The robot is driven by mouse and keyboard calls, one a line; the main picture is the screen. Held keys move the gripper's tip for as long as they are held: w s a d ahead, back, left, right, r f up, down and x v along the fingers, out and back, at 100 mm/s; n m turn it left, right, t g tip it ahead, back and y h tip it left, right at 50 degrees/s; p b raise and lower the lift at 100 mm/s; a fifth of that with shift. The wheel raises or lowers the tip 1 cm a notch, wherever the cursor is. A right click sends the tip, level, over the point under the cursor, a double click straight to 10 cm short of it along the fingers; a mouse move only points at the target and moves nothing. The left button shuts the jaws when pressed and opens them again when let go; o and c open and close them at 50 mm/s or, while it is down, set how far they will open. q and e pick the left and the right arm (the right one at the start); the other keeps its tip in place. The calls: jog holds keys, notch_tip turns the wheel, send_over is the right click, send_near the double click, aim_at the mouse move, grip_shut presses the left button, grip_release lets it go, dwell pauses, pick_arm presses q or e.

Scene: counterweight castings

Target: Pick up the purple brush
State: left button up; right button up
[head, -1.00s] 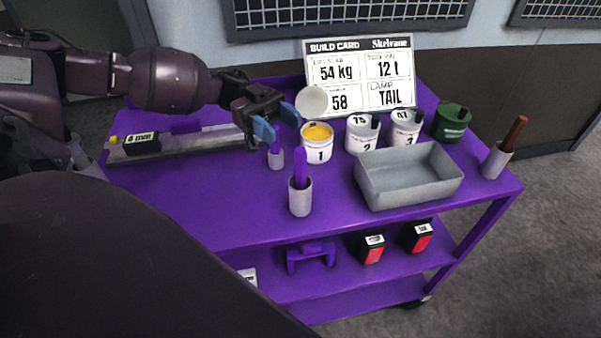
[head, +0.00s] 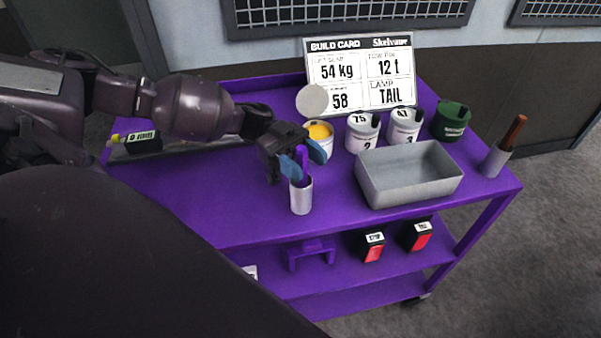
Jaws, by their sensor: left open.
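The purple brush (head: 301,158) stands upright in a light grey cup (head: 301,198) near the front edge of the purple cart, its handle above the rim. My left gripper (head: 304,163) is open, its blue fingertips on either side of the handle, above the cup. I cannot tell whether the fingers touch the handle. My right gripper is not in view.
A grey metal tray (head: 408,196) stands to the right. Behind are a tub of yellow paint (head: 322,152), two numbered white tubs and a green tub (head: 450,122). A brown-handled tool (head: 514,131) stands in a cup at far right. A build card (head: 360,75) stands behind.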

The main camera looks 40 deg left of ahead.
pick_arm(q)
jog(key=shift+d, duration=0.25)
jog(key=shift+c, duration=0.2)
jog(key=c, duration=0.9)
grip_shut()
notch_tip(320, 180, up, 20)
jog(key=p, duration=0.1)
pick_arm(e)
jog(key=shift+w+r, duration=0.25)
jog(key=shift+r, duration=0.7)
